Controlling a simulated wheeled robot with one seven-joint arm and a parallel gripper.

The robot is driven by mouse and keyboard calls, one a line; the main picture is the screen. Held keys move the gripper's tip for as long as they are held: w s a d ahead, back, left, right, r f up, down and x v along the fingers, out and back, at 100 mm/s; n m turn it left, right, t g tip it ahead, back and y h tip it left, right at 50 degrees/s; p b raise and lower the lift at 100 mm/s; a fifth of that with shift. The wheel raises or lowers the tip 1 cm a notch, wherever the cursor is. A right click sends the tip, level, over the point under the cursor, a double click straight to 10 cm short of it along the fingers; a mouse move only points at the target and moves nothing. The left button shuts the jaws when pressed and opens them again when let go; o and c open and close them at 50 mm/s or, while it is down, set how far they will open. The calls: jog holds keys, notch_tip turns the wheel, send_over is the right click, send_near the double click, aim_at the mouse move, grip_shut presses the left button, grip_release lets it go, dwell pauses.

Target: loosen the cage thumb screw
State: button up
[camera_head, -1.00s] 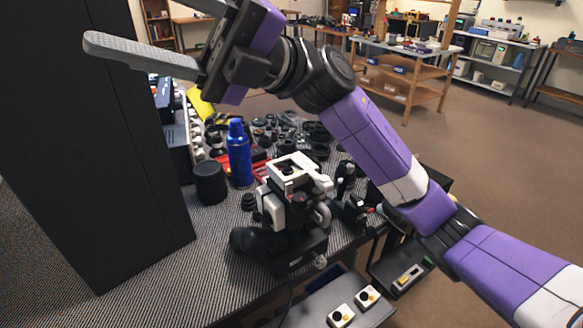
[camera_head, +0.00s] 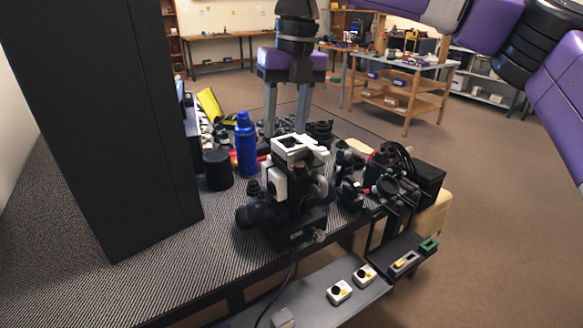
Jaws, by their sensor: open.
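A black and white lens rig (camera_head: 296,146) stands near the front edge of the table, with a black barrel (camera_head: 249,215) pointing left. A small silvery knob (camera_head: 320,236) shows low on its right side. I cannot tell whether this knob is the cage thumb screw. My gripper (camera_head: 286,122) points down above the table, seen just behind the rig's top. Its two grey fingers are spread apart, with nothing visible between them. The lower fingertips are near clutter and partly hard to see.
A blue bottle (camera_head: 246,150) and a black cylinder (camera_head: 217,169) stand left of the rig. A tall black panel (camera_head: 110,120) rises farther left. Dark parts crowd the table behind and right. The front-left tabletop (camera_head: 160,270) is clear. A lower shelf holds small white boxes (camera_head: 339,291).

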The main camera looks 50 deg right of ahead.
aim_at(300, 164)
jog(key=shift+s+d+f+m+g+h, duration=0.1)
jog(key=shift+s+d+m+g+h, duration=0.35)
jog(key=shift+s+d, duration=0.55)
jog(key=shift+d+f+m, duration=0.1)
jog(key=shift+f+m, duration=0.05)
jog(key=shift+m, duration=0.1)
notch_tip(300, 164, down, 8)
jog(key=shift+r+b, duration=0.2)
jog(key=shift+b, duration=0.15)
grip_shut()
